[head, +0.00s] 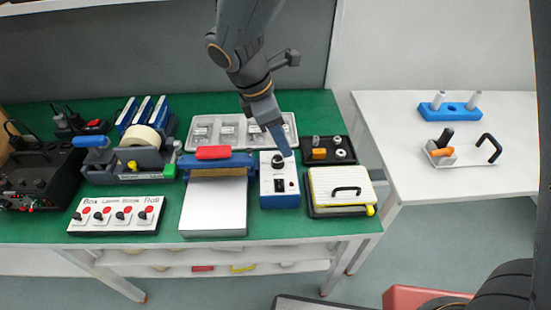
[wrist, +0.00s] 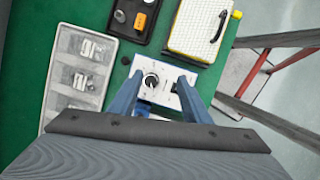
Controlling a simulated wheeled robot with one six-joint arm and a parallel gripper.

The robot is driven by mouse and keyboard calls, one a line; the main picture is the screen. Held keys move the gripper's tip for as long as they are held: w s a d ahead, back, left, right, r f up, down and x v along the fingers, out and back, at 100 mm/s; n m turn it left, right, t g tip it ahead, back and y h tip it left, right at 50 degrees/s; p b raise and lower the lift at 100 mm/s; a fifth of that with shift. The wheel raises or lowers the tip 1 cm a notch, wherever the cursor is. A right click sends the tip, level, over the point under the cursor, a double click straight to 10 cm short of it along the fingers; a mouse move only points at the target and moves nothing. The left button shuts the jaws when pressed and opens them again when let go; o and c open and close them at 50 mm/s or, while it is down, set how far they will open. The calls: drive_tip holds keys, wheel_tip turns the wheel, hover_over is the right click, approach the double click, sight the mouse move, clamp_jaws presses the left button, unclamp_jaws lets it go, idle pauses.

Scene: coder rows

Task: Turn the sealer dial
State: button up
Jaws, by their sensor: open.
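The sealer's control box (head: 280,185) is white on top with blue sides and stands on the green bench. Its black dial (head: 277,157) sits near the far end of the top, with a black switch nearer the front. In the wrist view the dial (wrist: 151,80) lies just beyond and between my fingertips, with a light pointer mark on it. My gripper (head: 283,150) is open above the box, its two blue fingers (wrist: 161,84) on either side of the dial; I cannot tell the height gap. The sealer (head: 217,165), with its red handle and silver plate, stands to the left.
A black tray (head: 326,162) with small parts and a cream-lidded box (head: 340,190) stand close on the right. A clear-lidded tray (head: 205,125) lies behind. A tape dispenser (head: 128,160) and a lever panel (head: 117,214) are on the left.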

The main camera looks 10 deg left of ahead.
sight(278, 158)
drive_tip(key=f+n, duration=0.1)
drive_tip(key=f, duration=0.1)
drive_tip(key=w+a+f, duration=0.1)
drive_tip(key=f, duration=0.2)
drive_tip(key=f+n, duration=0.1)
drive_tip(key=f, duration=0.2)
drive_tip(key=shift+w+a+n+t+h, duration=0.2)
drive_tip(key=shift+a+n+t+h, duration=0.1)
drive_tip(key=shift+t, duration=0.1)
drive_tip(key=shift+r+p, duration=0.1)
drive_tip(key=shift+p, duration=0.2)
drive_tip(key=c, duration=1)
